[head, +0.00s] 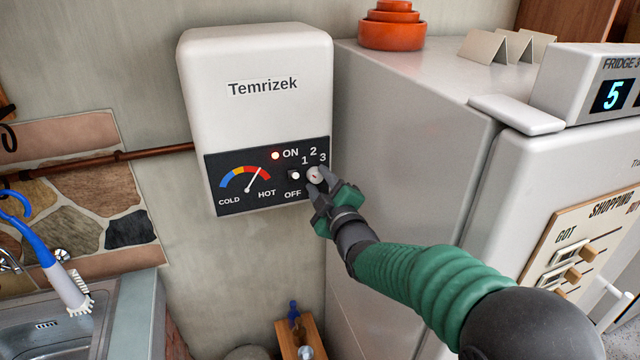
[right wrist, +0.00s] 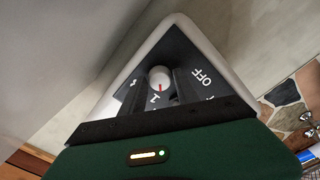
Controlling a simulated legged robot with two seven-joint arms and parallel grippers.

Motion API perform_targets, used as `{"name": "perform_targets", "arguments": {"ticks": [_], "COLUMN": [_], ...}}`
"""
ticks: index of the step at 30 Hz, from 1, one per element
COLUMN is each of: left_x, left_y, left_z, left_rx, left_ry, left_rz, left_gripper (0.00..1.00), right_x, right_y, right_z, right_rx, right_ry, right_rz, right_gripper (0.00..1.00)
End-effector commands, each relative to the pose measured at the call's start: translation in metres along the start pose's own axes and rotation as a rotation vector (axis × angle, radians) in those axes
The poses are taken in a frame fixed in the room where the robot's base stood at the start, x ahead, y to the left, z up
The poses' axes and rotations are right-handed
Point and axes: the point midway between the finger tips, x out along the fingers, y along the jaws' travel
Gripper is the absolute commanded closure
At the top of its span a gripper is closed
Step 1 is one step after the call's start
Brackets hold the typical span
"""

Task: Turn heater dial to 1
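The white heater (head: 255,60), marked Temrizek, hangs on the wall with a black panel. Its small round white dial (head: 314,175) sits below the numbers 1, 2 and 3. My right gripper (head: 320,188) is at the panel, its fingers on either side of the dial. In the right wrist view the dial (right wrist: 160,76) shows between the dark fingers, which look apart. A red mark on it points down in that view, towards a partly hidden label that looks like 1. I cannot tell whether the fingers touch the dial. My left gripper is out of view.
A switch (head: 295,175) sits just left of the dial, under a lit red lamp (head: 276,156). The gauge needle (head: 254,179) leans toward HOT. The fridge (head: 420,130) stands close on the right. A sink (head: 60,320) is at lower left.

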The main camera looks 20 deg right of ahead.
Motion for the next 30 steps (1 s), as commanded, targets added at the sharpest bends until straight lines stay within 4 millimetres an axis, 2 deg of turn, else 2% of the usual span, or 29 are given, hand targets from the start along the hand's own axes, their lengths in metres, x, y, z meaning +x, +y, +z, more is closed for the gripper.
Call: {"name": "perform_targets", "arguments": {"ticks": [9, 13, 17, 24, 27, 30], "left_x": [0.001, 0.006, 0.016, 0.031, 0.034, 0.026], "left_y": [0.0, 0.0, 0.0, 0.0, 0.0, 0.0], "left_z": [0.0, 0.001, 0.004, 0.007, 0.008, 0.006], "left_rx": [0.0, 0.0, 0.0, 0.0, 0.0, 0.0], "left_ry": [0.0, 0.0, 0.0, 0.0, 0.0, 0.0], "left_rz": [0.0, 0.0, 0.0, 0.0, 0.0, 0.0], "left_gripper": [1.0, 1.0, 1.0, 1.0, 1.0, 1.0], "right_x": [-0.002, -0.016, -0.048, -0.119, -0.141, -0.155], "right_y": [0.001, 0.0, -0.002, -0.002, -0.003, 0.0], "right_z": [-0.001, 0.0, 0.001, 0.002, 0.003, 0.001], "right_rx": [0.001, 0.001, 0.001, 0.002, 0.001, 0.002], "right_ry": [0.002, 0.003, 0.003, 0.002, 0.001, -0.001], "right_rz": [0.002, 0.003, 0.004, 0.003, 0.001, -0.002], "right_gripper": [0.59, 0.59, 0.59, 0.59, 0.59, 0.59]}}
